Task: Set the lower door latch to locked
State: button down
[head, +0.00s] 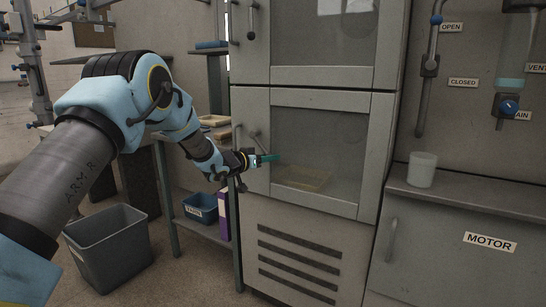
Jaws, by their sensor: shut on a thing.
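The lower door (384,160) of the tall grey cabinet is closed or nearly so, with a window in a pale frame.
An upper door (384,40) sits above. A MOTOR cabinet (455,250) with a white cup (422,170) on its ledge stands at right. A grey bin (108,250) and a side table with a blue bin (201,208) stand at left.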

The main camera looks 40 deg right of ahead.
jog(key=shift+w+a+f+m+b, duration=0.2)
jog(key=shift+w+f+m+b, duration=0.15)
jog(key=shift+w+f+m, duration=0.45)
jog(key=shift+w+a+f+m+t+y+b, duration=0.15)
jog(key=shift+w+a+m+t+y+b, duration=0.15)
jog(key=shift+w+m+b, duration=0.4)
jog(key=shift+w+a+f+m+t+y+b, duration=0.15)
jog(key=shift+w+m+t+b, duration=0.25)
jog(key=shift+w+m, duration=0.6)
jog(key=shift+w+a+f+m+t+y+b, duration=0.2)
jog(key=shift+w+m+t+b, duration=0.25)
jog(key=shift+w+m, duration=0.4)
jog(key=shift+s+r+m, duration=0.1)
jog(key=shift+m, duration=0.15)
jog(key=c, duration=0.5)
grip_release()
